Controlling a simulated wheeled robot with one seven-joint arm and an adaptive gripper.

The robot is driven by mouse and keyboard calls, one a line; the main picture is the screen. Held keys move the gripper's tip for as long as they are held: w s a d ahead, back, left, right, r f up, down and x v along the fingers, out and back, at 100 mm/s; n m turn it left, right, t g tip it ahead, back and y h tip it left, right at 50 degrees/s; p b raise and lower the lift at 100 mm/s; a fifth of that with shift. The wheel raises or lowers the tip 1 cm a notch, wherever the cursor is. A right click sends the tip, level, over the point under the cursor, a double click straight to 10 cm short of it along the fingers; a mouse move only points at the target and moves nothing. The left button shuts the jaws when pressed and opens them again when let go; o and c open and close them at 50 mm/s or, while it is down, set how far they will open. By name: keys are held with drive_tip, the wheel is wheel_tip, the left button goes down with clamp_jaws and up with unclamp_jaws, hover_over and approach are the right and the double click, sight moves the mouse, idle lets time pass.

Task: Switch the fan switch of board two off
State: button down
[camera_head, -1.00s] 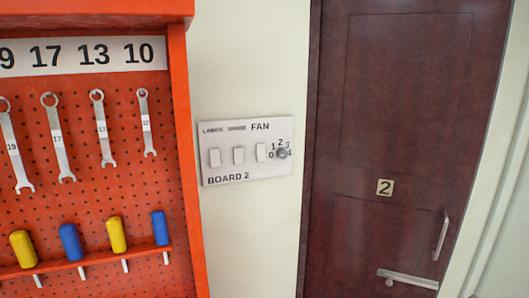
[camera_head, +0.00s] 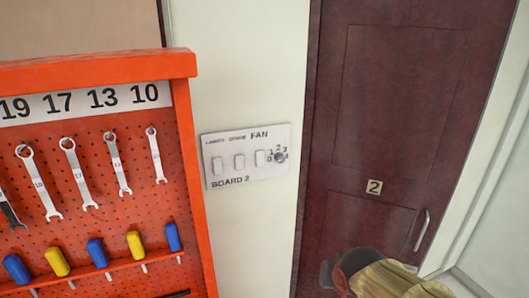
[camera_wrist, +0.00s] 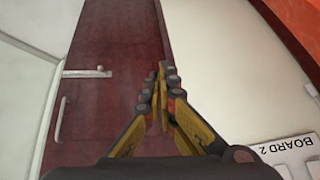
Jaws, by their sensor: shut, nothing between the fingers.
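Board 2 (camera_head: 232,181) is a pale plate on the cream wall between the orange tool rack and the dark red door. It has three white rocker switches and a dark round fan knob (camera_head: 279,157) marked 0 to 4. The fan switch (camera_head: 260,158) is the rightmost rocker, under the word FAN; its on or off position is too small to tell.
The orange rack (camera_head: 200,200) with wrenches and blue and yellow handled tools stands left of the board. The dark red door (camera_head: 380,120), with a number 2 plate and a metal handle (camera_head: 422,230), is on the right. The wall around the board is clear.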

sight(261, 162)
drive_tip(key=w+a+r+m+t+y+p, duration=0.1)
drive_tip(key=w+a+r+m+t+p, duration=0.2)
drive_tip(key=w, duration=0.4)
drive_tip(key=w+a+r+m+t+y, duration=0.2)
drive_tip(key=w+a+r, duration=0.3)
drive_tip(key=w+r, duration=0.15)
drive_tip(key=w+a+r+m+t+y, duration=0.3)
drive_tip(key=r+m, duration=0.3)
drive_tip(key=r, duration=0.3)
drive_tip(key=shift+w+a+r, duration=0.15)
drive_tip(key=shift+a+r, duration=0.05)
drive_tip(key=shift+a, duration=0.55)
drive_tip(key=p+x, duration=0.2)
drive_tip(key=x, duration=1.2)
drive_tip(key=shift+p, duration=0.35)
